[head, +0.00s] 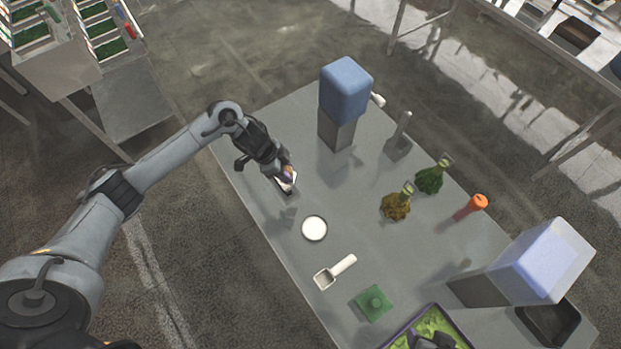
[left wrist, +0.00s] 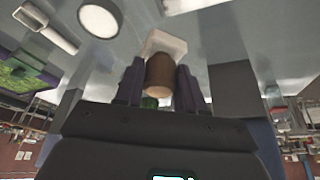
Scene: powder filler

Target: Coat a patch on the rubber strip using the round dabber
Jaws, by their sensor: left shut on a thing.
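My left gripper (head: 284,176) is shut on a brown, rounded handle (left wrist: 160,73) near the left edge of the grey table. A pale, squarish pad (left wrist: 166,44) shows just beyond the handle in the left wrist view. I cannot tell whether this held piece is the round dabber, or whether the pad touches the table. A round white dish (head: 314,228) lies on the table below the gripper in the head view; it also shows in the left wrist view (left wrist: 100,18). I cannot make out the rubber strip for certain. My right gripper is not clearly seen.
A white scoop (head: 334,272) and a green square piece with a knob (head: 375,303) lie below the dish. A purple-rimmed tray (head: 462,333) holds green material.

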